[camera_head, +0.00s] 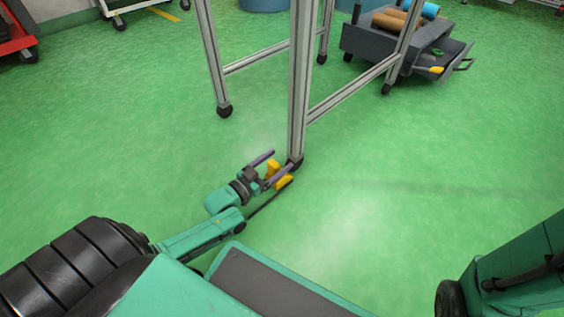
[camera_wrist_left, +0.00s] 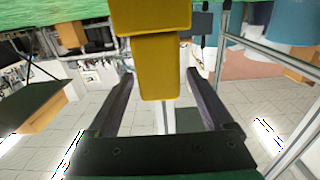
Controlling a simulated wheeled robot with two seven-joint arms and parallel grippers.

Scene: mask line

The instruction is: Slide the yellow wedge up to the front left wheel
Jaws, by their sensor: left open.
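The yellow wedge (camera_head: 272,168) lies on the green floor close beside the dark front left wheel (camera_head: 295,163) at the foot of the nearest metal leg. I cannot tell whether wedge and wheel touch. My left gripper (camera_head: 281,163) is low at the floor, with its two purple-grey fingers apart on either side of the wedge. In the left wrist view the wedge (camera_wrist_left: 158,68) stands between the open fingers (camera_wrist_left: 161,92), with a gap on each side. The gripper partly hides the wedge in the head view. My right gripper is out of view.
The metal frame's nearest leg (camera_head: 299,80) rises just beyond the gripper, with another caster leg (camera_head: 211,60) behind left. A grey cart (camera_head: 365,44) with rolls and an open drawer stands at the back right. The floor (camera_head: 400,190) to the right is clear.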

